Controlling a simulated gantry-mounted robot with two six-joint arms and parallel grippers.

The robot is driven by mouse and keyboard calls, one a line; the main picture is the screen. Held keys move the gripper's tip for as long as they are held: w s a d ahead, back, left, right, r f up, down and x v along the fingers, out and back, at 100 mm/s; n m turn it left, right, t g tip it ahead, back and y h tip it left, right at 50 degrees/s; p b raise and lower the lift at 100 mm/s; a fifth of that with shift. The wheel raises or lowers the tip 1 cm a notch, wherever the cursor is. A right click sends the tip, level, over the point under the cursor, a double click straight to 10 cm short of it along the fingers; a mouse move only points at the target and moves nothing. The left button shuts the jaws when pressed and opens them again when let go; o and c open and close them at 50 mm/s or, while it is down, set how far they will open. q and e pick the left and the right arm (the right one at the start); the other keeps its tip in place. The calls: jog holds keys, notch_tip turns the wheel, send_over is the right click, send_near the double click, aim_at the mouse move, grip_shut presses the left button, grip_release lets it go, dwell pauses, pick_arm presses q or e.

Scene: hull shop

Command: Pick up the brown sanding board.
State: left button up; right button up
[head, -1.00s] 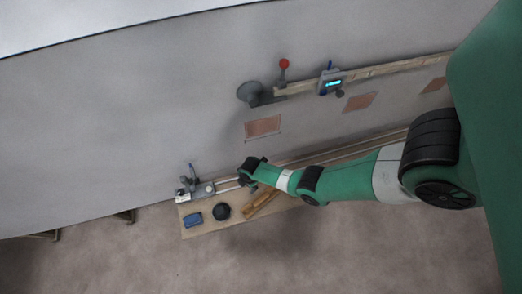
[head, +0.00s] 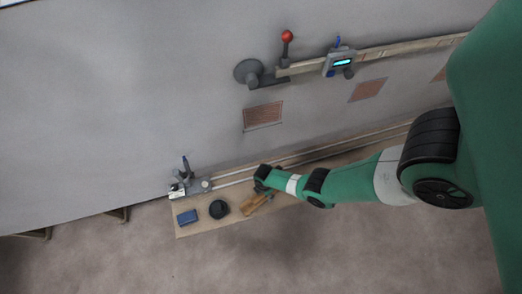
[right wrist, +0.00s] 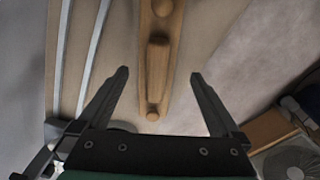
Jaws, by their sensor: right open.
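The brown sanding board (head: 257,203) lies on the narrow wooden shelf, partly hidden by my right gripper (head: 262,188) in the head view. In the right wrist view it is a long light-brown wooden bar (right wrist: 158,62) with a raised grip block and round knobs, running away from the camera. My right gripper (right wrist: 158,76) is open. Its fingertips appear on either side of the board in that view, with clear gaps at both sides. I cannot tell the exact height between them. My left gripper is not in view.
A blue block (head: 187,217) and a round black item (head: 219,209) sit on the shelf (head: 192,230) left of the board. A grey clamp-like device (head: 187,185) and pale rails (head: 232,182) line its wall side. A bar with a gauge (head: 340,62) is on the hull wall above.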

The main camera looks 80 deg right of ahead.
aim_at(261, 195)
jog(key=f+b, duration=0.3)
jog(key=w+f+b, duration=0.1)
jog(key=f+b, duration=0.1)
jog(key=shift+a+f, duration=0.15)
jog(key=shift+a, duration=0.15)
grip_shut()
